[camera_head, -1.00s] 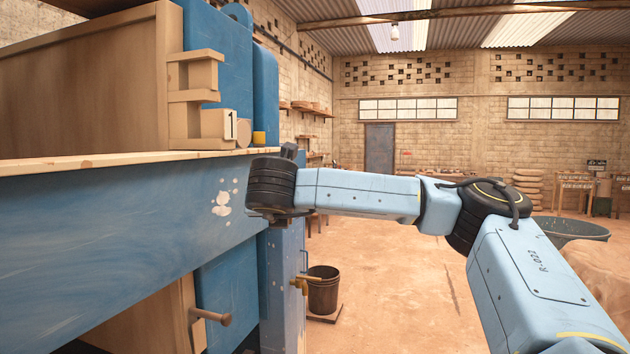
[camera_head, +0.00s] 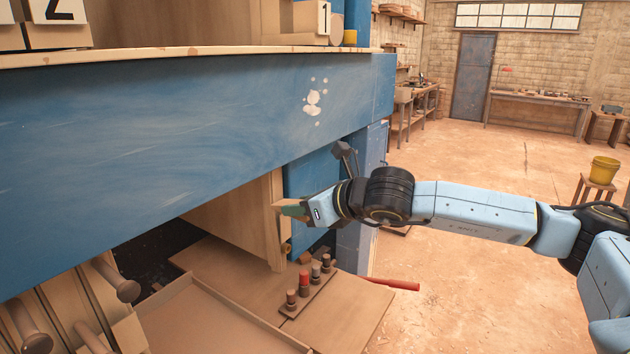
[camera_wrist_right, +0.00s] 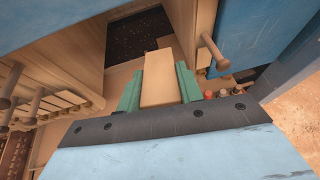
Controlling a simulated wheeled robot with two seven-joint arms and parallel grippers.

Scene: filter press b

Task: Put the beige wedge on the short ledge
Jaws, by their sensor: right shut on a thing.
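My right gripper (camera_head: 296,209) is in the head view at the centre, beneath the blue beam and beside an upright beige board. In the right wrist view its two green fingers (camera_wrist_right: 158,88) are shut on the beige wedge (camera_wrist_right: 159,78), which stands out between them. In the head view the wedge is mostly hidden by the gripper or blends with the board behind it. I cannot tell which surface is the short ledge. My left gripper is not in view.
The blue beam (camera_head: 180,140) runs above the arm. Wooden pegs (camera_head: 115,280) stick out at lower left. A rack with several small knobs (camera_head: 304,283) stands on a low board below the gripper, and a red handle (camera_head: 390,284) juts out. Open floor lies right.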

